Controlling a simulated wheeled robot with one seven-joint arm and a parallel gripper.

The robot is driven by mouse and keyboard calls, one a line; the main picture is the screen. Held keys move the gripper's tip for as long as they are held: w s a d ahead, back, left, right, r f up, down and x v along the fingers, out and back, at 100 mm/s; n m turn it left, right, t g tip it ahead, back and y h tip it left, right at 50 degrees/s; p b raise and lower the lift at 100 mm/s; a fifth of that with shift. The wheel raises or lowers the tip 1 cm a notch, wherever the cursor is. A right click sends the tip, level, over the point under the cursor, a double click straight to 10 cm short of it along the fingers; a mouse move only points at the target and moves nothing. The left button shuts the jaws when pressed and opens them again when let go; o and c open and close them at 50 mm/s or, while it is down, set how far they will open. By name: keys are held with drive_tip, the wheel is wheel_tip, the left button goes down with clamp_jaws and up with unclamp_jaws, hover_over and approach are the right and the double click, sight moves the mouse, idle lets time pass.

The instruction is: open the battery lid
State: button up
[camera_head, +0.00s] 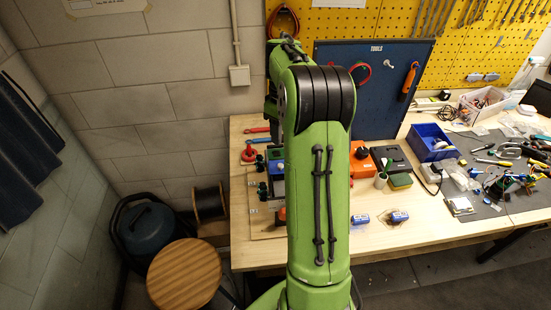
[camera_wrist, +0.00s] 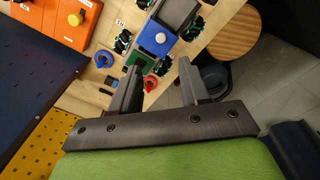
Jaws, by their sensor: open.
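A small wheeled vehicle with dark green wheels stands on the wooden bench in the wrist view. It carries a blue block (camera_wrist: 156,40) with a round white knob and a dark grey box (camera_wrist: 178,13) with a light rim. I cannot tell which part is the battery lid. My gripper (camera_wrist: 160,64) is open and empty, its two fingers apart and pointing toward the vehicle. The blue block shows beyond the gap, with no contact visible. In the head view my arm hides the gripper and much of the vehicle; its blue block (camera_head: 277,167) shows at the arm's left.
An orange box (camera_wrist: 58,18) with a yellow knob lies at the wrist view's upper left. Red and blue rings lie near the vehicle. In the head view, a blue bin (camera_head: 431,142) and cluttered tools stand right. A round wooden stool (camera_head: 184,273) stands left of the bench.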

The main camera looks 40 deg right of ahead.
sight(280, 165)
wheel_tip(280, 165, down, 12)
drive_tip(key=shift+w+a+f, duration=0.1)
drive_tip(key=shift+w+f, duration=0.05)
drive_tip(key=shift+f, duration=0.05)
clamp_jaws()
